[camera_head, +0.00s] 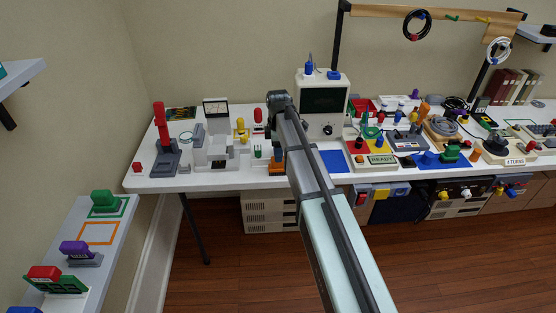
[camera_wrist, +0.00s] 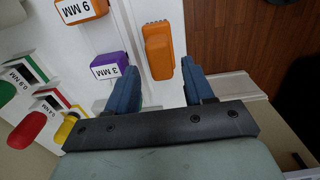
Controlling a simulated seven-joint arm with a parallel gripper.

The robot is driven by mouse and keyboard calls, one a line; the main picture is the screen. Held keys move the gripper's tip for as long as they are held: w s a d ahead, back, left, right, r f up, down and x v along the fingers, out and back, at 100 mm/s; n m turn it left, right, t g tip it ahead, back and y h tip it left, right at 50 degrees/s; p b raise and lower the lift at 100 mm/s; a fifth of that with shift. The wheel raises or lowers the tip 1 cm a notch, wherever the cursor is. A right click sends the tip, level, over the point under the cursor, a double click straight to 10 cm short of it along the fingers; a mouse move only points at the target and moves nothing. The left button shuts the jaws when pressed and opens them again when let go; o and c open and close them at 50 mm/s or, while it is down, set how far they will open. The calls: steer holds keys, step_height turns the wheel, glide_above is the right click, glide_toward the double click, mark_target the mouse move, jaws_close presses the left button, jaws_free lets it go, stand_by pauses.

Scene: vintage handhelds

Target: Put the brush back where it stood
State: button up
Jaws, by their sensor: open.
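In the wrist view, an orange brush-like piece (camera_wrist: 158,48) with a raised grip and a ridged far end lies on the white surface. I cannot tell for certain that it is the brush. My gripper (camera_wrist: 158,66) is open, with one blue finger on each side of this piece and gaps showing. The fingers do not grip it. In the head view, my arm reaches over the table's front edge, and an orange part (camera_head: 277,172) shows low beside it. My fingers are largely hidden there by my own arm.
In the wrist view, a purple "3 MM" block (camera_wrist: 110,66) stands close to the left finger, and an orange "9 MM" block (camera_wrist: 80,10) lies beyond. The crowded white table (camera_head: 225,182) holds a cream device (camera_head: 322,105) and a blue mat (camera_head: 327,161). Wooden floor lies past its edge.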

steer(key=shift+r, duration=2.45)
steer(key=s+d+f+m+g, duration=0.1)
steer(key=s+d+f+m, duration=0.15)
steer(key=s+f, duration=0.7)
steer(key=s+d+f+m+g, duration=0.2)
steer(key=s+f+m, duration=0.2)
steer(key=s+f, duration=0.55)
steer(key=s+d+f+m+g, duration=0.1)
steer(key=s+d+f+m, duration=0.3)
steer(key=f, duration=1)
steer(key=s+d+f+m+g, duration=0.1)
steer(key=s+f, duration=0.3)
steer(key=s, duration=0.6)
steer(key=s+f+m+g, duration=0.1)
steer(key=s+f+m, duration=0.3)
steer(key=s, duration=0.7)
steer(key=s+d+f+m, duration=0.1)
steer(key=s+f+m, duration=0.1)
steer(key=s+f, duration=0.4)
steer(key=s, duration=0.4)
steer(key=shift+s+d+g, duration=0.2)
steer(key=shift+d+g, duration=0.15)
steer(key=shift+g, duration=0.05)
steer(key=shift+m, duration=0.25)
